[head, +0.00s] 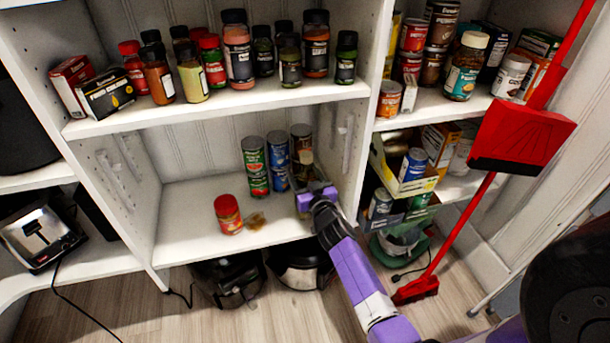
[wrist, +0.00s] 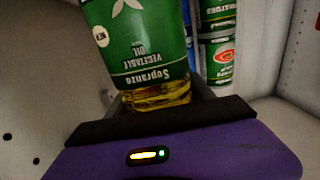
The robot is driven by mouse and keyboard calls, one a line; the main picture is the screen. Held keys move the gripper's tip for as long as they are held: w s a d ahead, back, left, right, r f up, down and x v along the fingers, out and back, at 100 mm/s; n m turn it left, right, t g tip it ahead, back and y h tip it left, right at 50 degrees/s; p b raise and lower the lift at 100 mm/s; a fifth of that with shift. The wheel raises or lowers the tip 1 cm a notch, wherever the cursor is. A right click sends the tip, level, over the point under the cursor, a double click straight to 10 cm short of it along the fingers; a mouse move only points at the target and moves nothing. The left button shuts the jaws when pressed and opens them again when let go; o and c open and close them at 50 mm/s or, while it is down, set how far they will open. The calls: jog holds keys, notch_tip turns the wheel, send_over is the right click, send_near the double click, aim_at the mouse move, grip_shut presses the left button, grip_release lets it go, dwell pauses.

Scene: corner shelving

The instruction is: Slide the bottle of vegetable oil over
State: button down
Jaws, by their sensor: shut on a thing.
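The bottle of vegetable oil (wrist: 145,45) fills the upper middle of the wrist view, with a green label that reads upside down and amber oil in the clear part. My gripper (wrist: 160,100) is shut around the bottle, with its grey fingers at either side. In the head view my gripper (head: 316,196) reaches into the right part of the lower shelf, just above its board. The bottle is hard to make out there, as my gripper and the cans crowd it.
Stacked green cans (head: 255,168) and blue cans (head: 279,163) stand close behind and left of my gripper. The shelf's left part is clear. A divider wall (head: 349,150) is close on the right.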

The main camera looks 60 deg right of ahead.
jog(key=shift+s+d, duration=0.15)
jog(key=shift+d, duration=0.05)
jog(key=shift+c, duration=1.5)
grip_release()
jog(key=v, duration=0.7)
jog(key=shift+s+a, duration=0.25)
jog(key=shift+s, duration=0.05)
